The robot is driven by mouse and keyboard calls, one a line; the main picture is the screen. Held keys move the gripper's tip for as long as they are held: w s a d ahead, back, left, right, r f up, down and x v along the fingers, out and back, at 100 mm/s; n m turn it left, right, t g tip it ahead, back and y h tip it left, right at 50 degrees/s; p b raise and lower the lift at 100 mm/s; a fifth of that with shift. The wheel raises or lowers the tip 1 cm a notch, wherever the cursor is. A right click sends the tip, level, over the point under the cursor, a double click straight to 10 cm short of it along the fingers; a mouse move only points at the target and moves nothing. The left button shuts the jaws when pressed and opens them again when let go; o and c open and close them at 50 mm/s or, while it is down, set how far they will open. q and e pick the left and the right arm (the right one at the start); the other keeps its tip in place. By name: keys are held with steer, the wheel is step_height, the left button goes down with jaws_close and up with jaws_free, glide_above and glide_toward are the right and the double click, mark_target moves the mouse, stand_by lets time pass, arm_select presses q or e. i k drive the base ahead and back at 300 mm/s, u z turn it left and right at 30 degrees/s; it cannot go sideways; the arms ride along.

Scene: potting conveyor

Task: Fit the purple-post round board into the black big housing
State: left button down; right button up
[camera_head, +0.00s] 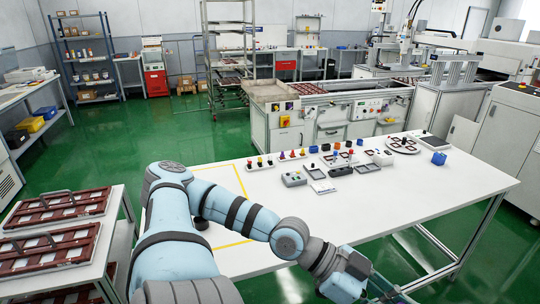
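Small parts with coloured posts stand in a row on a white strip (262,166) on the white table; they are too small for me to pick out the purple-post round board with certainty. Grey-black box-like housings, one at the left (293,179) and one further right (341,170), sit in front of the row; I cannot tell which is the black big housing. My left arm reaches across the table's near left side, and its gripper (385,290) is at the bottom edge, partly cut off, well short of these parts. Its fingers are unclear. My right gripper is not in view.
A round white turntable (403,146) with parts stands at the table's back right, near a blue block (438,159) and a dark flat pad (432,142). Yellow tape marks the left tabletop. The right front tabletop (420,200) is clear. A rack of red-brown trays (55,208) stands left.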

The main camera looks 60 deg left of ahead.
mark_target(201, 225)
steer(key=u, duration=0.95)
steer(key=i, duration=1)
steer(key=u, duration=1.2)
